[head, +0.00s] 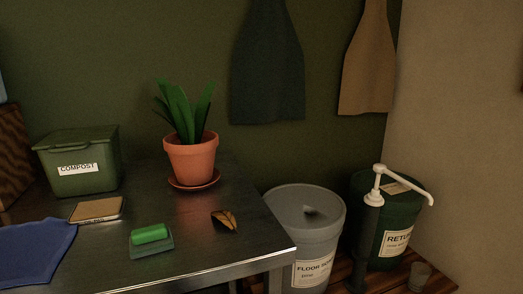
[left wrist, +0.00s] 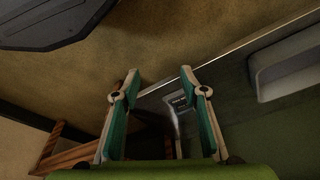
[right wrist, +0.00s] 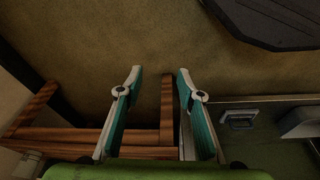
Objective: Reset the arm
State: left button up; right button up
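Neither gripper shows in the head view. In the left wrist view my left gripper (left wrist: 159,85) has its two fingers apart, with nothing between them. In the right wrist view my right gripper (right wrist: 159,82) also has its fingers apart and is empty. Below the head view, two buckets stand right of the table: a grey one (head: 330,240) labelled "FLOOR" and a dark green one (head: 360,215) labelled "RETU...". A white pump (head: 378,183) with a curved spout stands at the green bucket; its lower part is dark.
The metal table (head: 215,255) holds a compost bin (head: 85,175), a potted plant (head: 191,160), a sponge-like block (head: 97,209), a green brush-like item (head: 151,240), a dry leaf (head: 225,220) and a blue cloth (head: 35,250). Two aprons (head: 267,70) hang behind. A small cup (head: 420,275) stands right of the buckets.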

pick_arm(q)
jog(key=s+a+f+g+p, duration=0.1)
jog(key=s+f+p, duration=0.3)
jog(key=s+p, duration=0.4)
jog(key=s+a+f+p, duration=0.2)
jog(key=s+f+p, duration=0.3)
jog(key=s, duration=0.7)
jog(key=p, duration=0.2)
jog(key=shift+a+f+g+p, duration=0.2)
jog(key=shift+f+g+p, duration=0.05)
jog(key=shift+g+p, duration=0.15)
pick_arm(e)
jog(key=s+d+f+g, duration=0.1)
jog(key=s+f, duration=0.3)
jog(key=s, duration=0.6)
jog(key=s+d+f, duration=0.2)
jog(key=s+f, duration=0.3)
jog(key=s, duration=0.5)
jog(key=shift+d+f+g, duration=0.15)
jog(key=shift+f+g, duration=0.1)
jog(key=shift+g, duration=0.15)
